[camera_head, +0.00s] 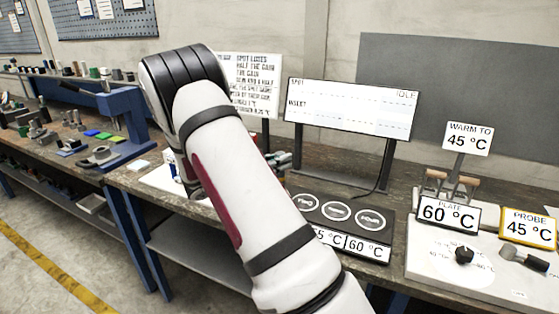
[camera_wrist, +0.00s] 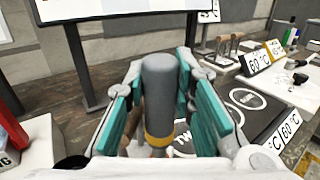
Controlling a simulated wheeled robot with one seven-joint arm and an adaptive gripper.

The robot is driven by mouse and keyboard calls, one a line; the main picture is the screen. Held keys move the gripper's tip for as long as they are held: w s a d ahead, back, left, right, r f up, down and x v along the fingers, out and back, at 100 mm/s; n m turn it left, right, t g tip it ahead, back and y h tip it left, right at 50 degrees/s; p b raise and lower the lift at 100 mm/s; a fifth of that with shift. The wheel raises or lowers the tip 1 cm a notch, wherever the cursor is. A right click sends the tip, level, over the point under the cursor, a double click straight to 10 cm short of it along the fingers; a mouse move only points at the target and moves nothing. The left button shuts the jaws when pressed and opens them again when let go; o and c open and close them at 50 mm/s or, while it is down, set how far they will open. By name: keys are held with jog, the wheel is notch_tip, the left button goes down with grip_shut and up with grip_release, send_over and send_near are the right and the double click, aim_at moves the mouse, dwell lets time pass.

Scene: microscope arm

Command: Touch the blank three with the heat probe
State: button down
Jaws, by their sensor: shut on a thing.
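My gripper (camera_wrist: 165,100) is shut on the heat probe (camera_wrist: 160,85), a grey rod with a yellow band low on it, between teal finger pads in the wrist view. The head view hides the gripper and probe behind my arm. Round lettered blanks lie in a row on a black plate (camera_head: 318,225). Three show in the head view: left (camera_head: 305,202), middle (camera_head: 337,211) and right (camera_head: 370,219), their lettering too small to read surely. In the wrist view, one beside the probe reads partly "TW" and another (camera_wrist: 246,98) lies farther right. Probe contact is hidden.
A screen (camera_head: 348,108) reading "IDLE" stands behind the plate. A text board (camera_head: 262,80) stands at the back.

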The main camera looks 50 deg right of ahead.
dwell(0.3)
jog(key=shift+r+p, duration=1.25)
jog(key=shift+r, duration=2.25)
jog(key=w+a+f+n+t+y, duration=0.1)
jog(key=a+f+t, duration=0.4)
jog(key=a, duration=0.6)
jog(key=w+a+f+n+t+y, duration=0.1)
jog(key=w+a+f+n+t, duration=0.2)
jog(key=a, duration=0.8)
jog(key=w+a+f+n+t+y, duration=0.1)
jog(key=w+a+f+n+t, duration=0.1)
jog(key=a+f+n+t, duration=0.4)
jog(key=a+f+t, duration=0.2)
jog(key=a+f, duration=0.1)
jog(key=a, duration=0.2)
jog(key=shift+a+n, duration=0.4)
jog(key=shift+f, duration=0.1)
